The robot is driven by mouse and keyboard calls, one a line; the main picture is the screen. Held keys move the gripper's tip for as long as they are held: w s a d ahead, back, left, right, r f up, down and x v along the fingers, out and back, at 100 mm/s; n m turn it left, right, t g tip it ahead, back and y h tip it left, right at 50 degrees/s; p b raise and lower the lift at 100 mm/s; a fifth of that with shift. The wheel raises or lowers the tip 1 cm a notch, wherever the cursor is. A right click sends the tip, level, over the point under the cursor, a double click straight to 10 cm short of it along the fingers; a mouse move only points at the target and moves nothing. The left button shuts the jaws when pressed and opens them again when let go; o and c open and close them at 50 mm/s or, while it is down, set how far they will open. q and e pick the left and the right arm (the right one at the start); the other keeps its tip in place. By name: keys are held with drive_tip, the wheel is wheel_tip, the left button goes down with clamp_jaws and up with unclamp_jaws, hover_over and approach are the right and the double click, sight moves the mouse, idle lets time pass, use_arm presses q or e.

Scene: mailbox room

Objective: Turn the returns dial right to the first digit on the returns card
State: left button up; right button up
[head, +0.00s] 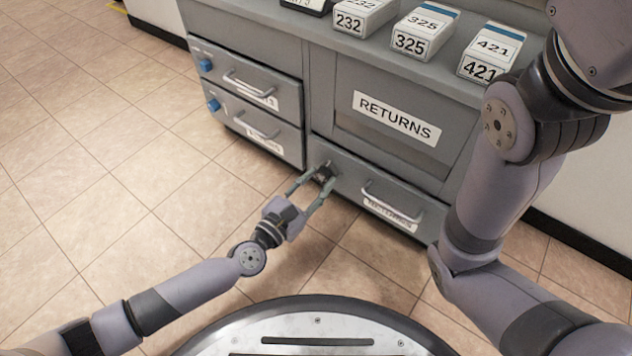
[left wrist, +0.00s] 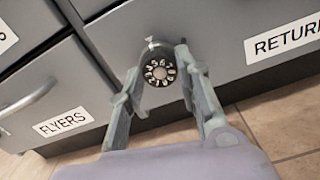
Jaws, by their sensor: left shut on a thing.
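The returns dial (left wrist: 159,73) is a round black dial with white digits and a pale centre, on the left part of the returns drawer front. In the left wrist view a 6 shows near its top, under a small pointer; the other digits are too small to read surely. My left gripper (head: 324,174) has its fingers on both sides of the dial and is shut on it. It also shows in the left wrist view (left wrist: 160,85). The returns drawer (head: 378,192) is shut, with a bar handle and a label. My right gripper is out of view. No returns card is clearly readable.
The grey cabinet has a RETURNS panel (head: 398,118) above the drawer. Two drawers with blue knobs stand at left; the lower is the FLYERS drawer (left wrist: 62,118). Boxes marked 232, 325 (head: 424,36) and 421 (head: 487,52) stand on top. The tiled floor at left is clear.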

use_arm(q)
drive_tip(key=shift+m, duration=0.3)
drive_tip(key=m+p, duration=0.1)
drive_tip(key=m, duration=0.1)
drive_tip(key=shift+m, duration=0.4)
drive_tip(key=m+p, duration=0.1)
drive_tip(key=m, duration=0.2)
drive_tip(key=shift+m, duration=0.3)
drive_tip(key=m+p, duration=0.1)
drive_tip(key=m, duration=0.2)
drive_tip(key=shift+m, duration=0.3)
drive_tip(key=m+p, duration=0.1)
drive_tip(key=m, duration=0.1)
drive_tip(key=shift+r+m+p, duration=0.1)
drive_tip(key=shift+m+p, duration=0.25)
drive_tip(key=shift+m, duration=0.05)
drive_tip(key=m+p, duration=0.1)
drive_tip(key=m, duration=0.2)
drive_tip(key=shift+m+p, duration=0.3)
drive_tip(key=shift+p, duration=0.05)
drive_tip(key=m+p, duration=0.2)
drive_tip(key=m, duration=0.2)
drive_tip(key=shift+m, duration=0.3)
drive_tip(key=m+p, duration=0.2)
drive_tip(key=m, duration=0.1)
drive_tip(key=shift+m+p, duration=0.5)
drive_tip(key=shift+m, duration=1.1)
